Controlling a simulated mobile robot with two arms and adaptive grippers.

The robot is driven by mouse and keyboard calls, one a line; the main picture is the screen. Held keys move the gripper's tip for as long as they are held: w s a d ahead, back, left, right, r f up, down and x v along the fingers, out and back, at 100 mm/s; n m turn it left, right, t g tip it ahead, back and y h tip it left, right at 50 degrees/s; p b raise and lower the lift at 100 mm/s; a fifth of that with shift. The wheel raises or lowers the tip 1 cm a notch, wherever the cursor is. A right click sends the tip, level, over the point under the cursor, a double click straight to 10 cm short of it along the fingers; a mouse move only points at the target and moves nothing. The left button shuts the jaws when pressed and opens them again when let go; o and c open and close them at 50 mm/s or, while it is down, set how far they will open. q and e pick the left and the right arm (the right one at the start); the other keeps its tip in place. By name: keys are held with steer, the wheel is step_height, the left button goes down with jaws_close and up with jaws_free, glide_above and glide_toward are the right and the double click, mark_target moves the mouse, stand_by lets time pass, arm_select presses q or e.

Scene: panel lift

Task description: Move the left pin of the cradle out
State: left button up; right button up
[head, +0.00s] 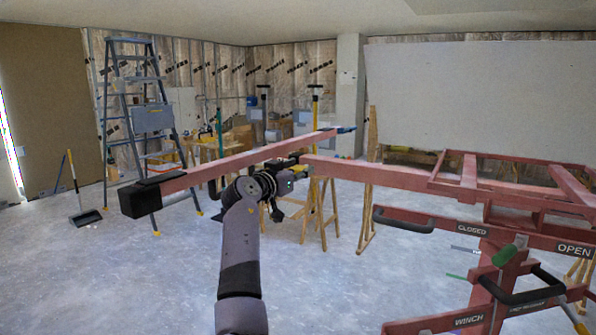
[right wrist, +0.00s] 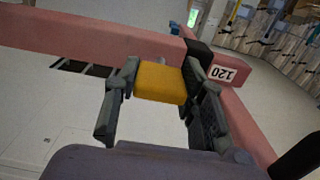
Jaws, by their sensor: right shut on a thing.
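The panel lift's red cradle spans the head view, with a long crossbar (head: 230,161) at left and a beam (head: 385,176) running right to the frame. My right gripper (head: 288,170) is at the joint where these bars meet. In the right wrist view, my right gripper (right wrist: 160,86) is shut on the yellow pin (right wrist: 161,80), one finger on each side of its block-like head. The pin head sits close against the red bar (right wrist: 90,38), next to a black collar (right wrist: 198,55). How deep the pin sits is hidden. My left gripper is not in view.
The lift's mast carries a dark handle (head: 403,219), a green grip (head: 504,256) and CLOSED, OPEN and WINCH labels. A black end block (head: 139,199) caps the crossbar. A stepladder (head: 150,120) and sawhorses stand behind. The floor at left is mostly clear.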

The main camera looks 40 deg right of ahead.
jaws_close()
steer(key=b+v, duration=0.1)
steer(key=v, duration=0.2)
steer(key=shift+a+b, duration=0.25)
steer(key=shift+b, duration=0.05)
steer(key=o, duration=1)
jaws_free()
steer(key=shift+o, duration=0.6)
